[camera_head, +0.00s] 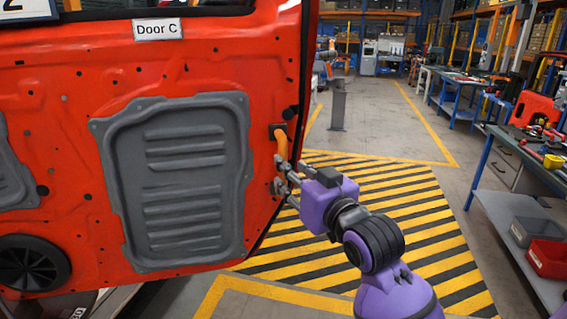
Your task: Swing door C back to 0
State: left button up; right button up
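Door C (70,110) is a large red door panel with a grey ribbed inner plate (180,180). My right gripper (281,178), on the purple arm, is at that edge just below the handle. Its fingers are spread apart with nothing seen between them. The upper finger is close to the handle's lower end; I cannot tell if they touch. My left gripper is not in view.
Yellow-and-black striped floor (390,210) lies behind and right of the door edge. A grey post (338,105) stands beyond it. Workbenches with tools, a grey bin and a red bin (547,258) line the right side. The aisle floor between is clear.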

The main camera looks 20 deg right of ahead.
jog(key=shift+w+a, duration=0.15)
jog(key=shift+w, duration=2.65)
grip_shut()
